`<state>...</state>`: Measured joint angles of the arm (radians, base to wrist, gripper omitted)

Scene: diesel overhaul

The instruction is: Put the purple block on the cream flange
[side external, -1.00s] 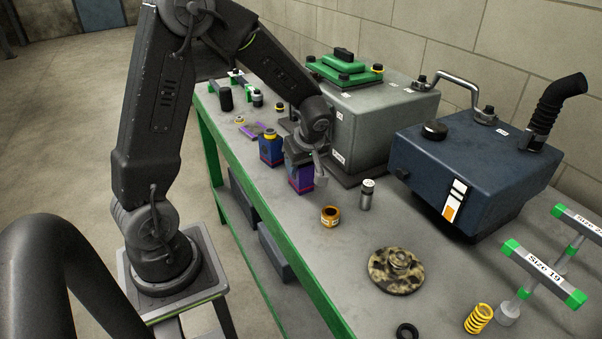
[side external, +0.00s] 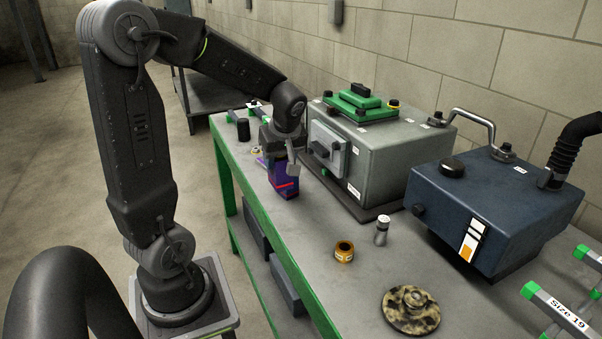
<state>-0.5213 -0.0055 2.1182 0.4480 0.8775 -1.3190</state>
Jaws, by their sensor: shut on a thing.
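The purple block (side external: 286,184), dark with a red stripe, is upright between the fingers of my gripper (side external: 283,170), towards the far end of the bench. My gripper is shut on it from above. I cannot tell whether its base touches the bench. The flange (side external: 410,310) lies flat at the near end of the bench, well away from the block. It is a round disc with a raised hub, mottled cream and black, and nothing rests on it.
An orange ring (side external: 344,251) and a small metal cylinder (side external: 382,231) stand between block and flange. The grey engine (side external: 385,150) and blue engine (side external: 500,185) line the wall side. A green-ended stand (side external: 560,310) is at right. The green bench edge (side external: 262,243) is on the left.

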